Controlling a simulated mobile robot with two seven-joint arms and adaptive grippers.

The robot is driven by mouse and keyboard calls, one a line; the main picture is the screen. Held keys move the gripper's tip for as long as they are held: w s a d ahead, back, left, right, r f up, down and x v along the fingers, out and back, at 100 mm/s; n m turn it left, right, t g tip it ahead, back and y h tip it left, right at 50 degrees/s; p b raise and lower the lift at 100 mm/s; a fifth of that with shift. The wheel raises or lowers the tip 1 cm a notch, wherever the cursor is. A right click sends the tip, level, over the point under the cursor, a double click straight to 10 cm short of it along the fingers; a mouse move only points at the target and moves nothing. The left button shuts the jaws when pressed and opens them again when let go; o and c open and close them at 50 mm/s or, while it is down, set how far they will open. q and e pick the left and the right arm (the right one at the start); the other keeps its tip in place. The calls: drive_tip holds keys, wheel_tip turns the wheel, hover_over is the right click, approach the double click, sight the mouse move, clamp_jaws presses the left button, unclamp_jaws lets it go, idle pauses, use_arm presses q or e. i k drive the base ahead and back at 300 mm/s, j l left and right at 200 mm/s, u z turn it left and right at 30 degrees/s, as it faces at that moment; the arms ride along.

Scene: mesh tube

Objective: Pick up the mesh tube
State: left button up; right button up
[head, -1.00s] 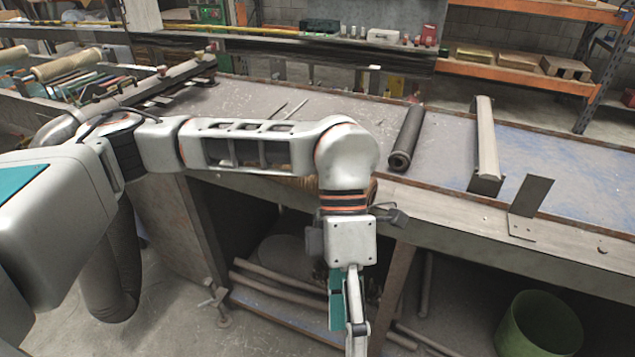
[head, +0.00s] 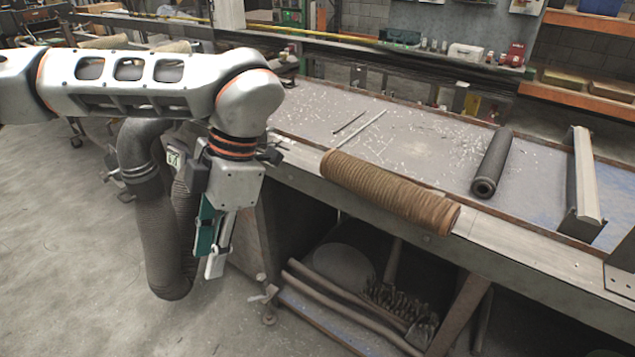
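The mesh tube appears to be the brown, ribbed cylinder (head: 388,191). It lies on its side along the front edge of the workbench (head: 330,105), in the middle of the head view. My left gripper (head: 213,262) hangs pointing down, left of the tube and in front of the bench, clear of the tube. Its teal and white fingers show nearly side-on and overlap, so the gap between them cannot be judged. I see nothing held in it. My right gripper is out of view.
A dark roller (head: 491,163) and a long metal profile (head: 584,180) lie on the bench right of the tube. Two thin rods (head: 357,128) lie behind it. A thick grey hose (head: 150,220) hangs left of my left gripper. Pipes (head: 340,305) lie on the shelf below.

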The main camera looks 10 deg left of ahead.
sight(434, 212)
drive_tip(key=u, duration=0.9)
drive_tip(key=i+u, duration=0.1)
drive_tip(key=u, duration=0.85)
drive_tip(key=i+u, duration=0.1)
drive_tip(key=u, duration=1.25)
drive_tip(key=i+l+u, duration=0.1)
drive_tip(key=u, duration=0.3)
drive_tip(key=l+u, duration=0.2)
drive_tip(key=u, duration=0.2)
drive_tip(key=i+l+u, duration=0.1)
drive_tip(key=u, duration=0.3)
drive_tip(key=l+z, duration=0.55)
drive_tip(key=z, duration=0.15)
drive_tip(key=l+z, duration=0.45)
drive_tip(key=z, duration=1.4)
drive_tip(key=i+z, duration=0.1)
drive_tip(key=z, duration=1.4)
drive_tip(key=i+z, duration=0.15)
drive_tip(key=z, duration=1.3)
drive_tip(key=j+z, duration=0.15)
drive_tip(key=z, duration=0.6)
drive_tip(key=j+z, duration=0.1)
drive_tip(key=z, duration=0.65)
drive_tip(key=i+j, duration=0.05)
